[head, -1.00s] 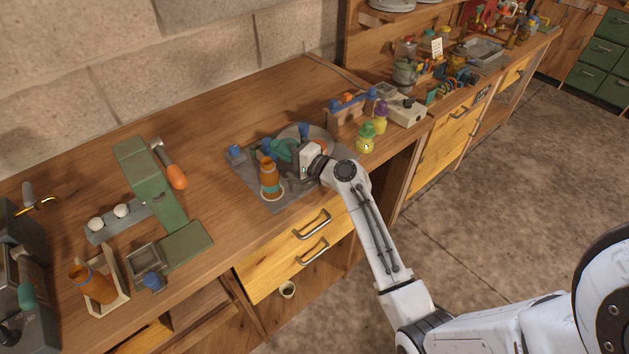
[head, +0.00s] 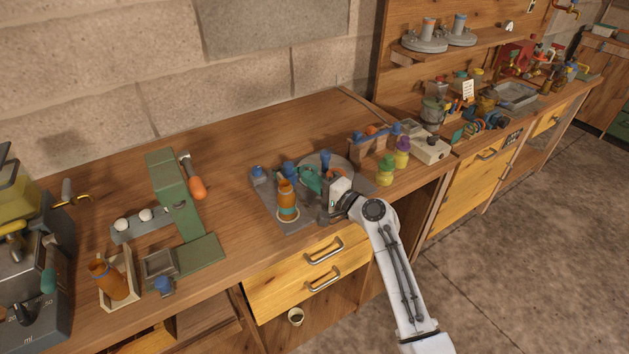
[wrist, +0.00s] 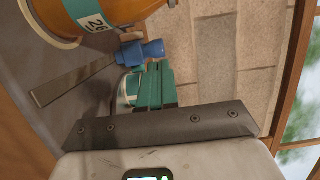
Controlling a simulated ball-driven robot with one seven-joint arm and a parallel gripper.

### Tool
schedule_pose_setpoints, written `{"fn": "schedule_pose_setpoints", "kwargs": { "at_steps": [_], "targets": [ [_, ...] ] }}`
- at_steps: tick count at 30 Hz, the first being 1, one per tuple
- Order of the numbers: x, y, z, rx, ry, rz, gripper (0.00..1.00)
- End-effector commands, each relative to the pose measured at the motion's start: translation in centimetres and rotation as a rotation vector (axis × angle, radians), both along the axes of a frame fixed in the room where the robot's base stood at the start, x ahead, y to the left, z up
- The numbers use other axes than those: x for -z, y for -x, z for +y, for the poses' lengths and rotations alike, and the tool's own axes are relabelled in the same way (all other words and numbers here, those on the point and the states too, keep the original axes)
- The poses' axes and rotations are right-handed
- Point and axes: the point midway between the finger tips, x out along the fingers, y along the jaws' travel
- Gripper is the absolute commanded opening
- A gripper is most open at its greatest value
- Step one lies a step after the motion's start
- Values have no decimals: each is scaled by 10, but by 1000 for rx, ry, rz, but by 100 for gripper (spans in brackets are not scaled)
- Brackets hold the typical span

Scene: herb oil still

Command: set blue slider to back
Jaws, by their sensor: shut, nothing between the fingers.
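A grey plate (head: 290,225) lies on the workbench, with an orange bottle (head: 287,200) standing on it. Several blue parts are on or around the plate: a blue knob (head: 257,172) at its left corner, a blue piece (head: 290,169) just behind the bottle, and a blue piece (head: 323,157) by a round grey disc. I cannot tell for sure which is the slider. My gripper (head: 307,177) is shut and empty, its teal fingers right of the bottle's top. In the wrist view a blue piece (wrist: 140,52) shows just beyond my fingertips (wrist: 152,72); contact is unclear.
The orange bottle (wrist: 95,12) is close to my fingers in the wrist view. Green (head: 385,172) and purple-topped (head: 402,152) small bottles stand to the right. Bench behind the plate is clear.

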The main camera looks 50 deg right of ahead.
Motion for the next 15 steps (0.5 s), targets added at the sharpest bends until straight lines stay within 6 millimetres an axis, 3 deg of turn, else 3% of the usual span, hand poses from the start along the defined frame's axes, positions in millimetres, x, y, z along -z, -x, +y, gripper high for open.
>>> {"fn": "schedule_pose_setpoints", "kwargs": {
  "at_steps": [15],
  "targets": [
    [3, 74, 0, 5, -1, 1, 0]
  ]
}}
